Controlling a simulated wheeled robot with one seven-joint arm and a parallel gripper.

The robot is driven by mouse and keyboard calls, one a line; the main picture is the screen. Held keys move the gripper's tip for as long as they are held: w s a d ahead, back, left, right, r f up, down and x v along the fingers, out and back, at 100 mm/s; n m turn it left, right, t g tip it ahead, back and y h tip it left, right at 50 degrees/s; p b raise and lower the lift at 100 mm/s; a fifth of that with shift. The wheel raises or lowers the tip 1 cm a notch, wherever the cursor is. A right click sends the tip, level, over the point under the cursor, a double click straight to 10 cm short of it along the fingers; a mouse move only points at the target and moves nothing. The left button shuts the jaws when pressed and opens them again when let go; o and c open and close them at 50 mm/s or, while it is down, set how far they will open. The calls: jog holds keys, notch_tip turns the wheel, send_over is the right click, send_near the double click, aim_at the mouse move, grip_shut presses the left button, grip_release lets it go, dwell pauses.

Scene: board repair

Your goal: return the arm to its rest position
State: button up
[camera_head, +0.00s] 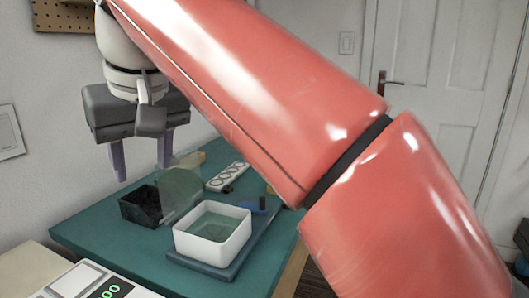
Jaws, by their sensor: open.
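My gripper (142,160) is at the upper left, above the far left part of the teal table (85,228). Its two pale purple fingers point down and stand wide apart, with nothing between them. My red arm runs from the upper left to the lower right and covers much of the middle and right of the view. The gripper is in the air, apart from the things on the table.
Below stand a black bin (140,206), a clear upright panel (181,190) and a white tray (212,232) on a blue-grey base. A white strip (228,176) with round holes lies behind. A device with a green display (110,291) is at the bottom left. A door (430,60) stands behind.

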jog(key=s+d+f+m+t+h, duration=0.1)
jog(key=d+f+m, duration=0.2)
jog(key=d+f, duration=0.85)
jog(key=s+d+f+m+t+h, duration=0.1)
jog(key=d+f+m+h, duration=0.15)
jog(key=d+f, duration=0.85)
jog(key=s+d+f+m, duration=0.3)
jog(key=s+d+f, duration=0.2)
jog(key=d+f, duration=0.2)
jog(key=shift+d+y, duration=0.35)
jog(key=shift+d, duration=0.8)
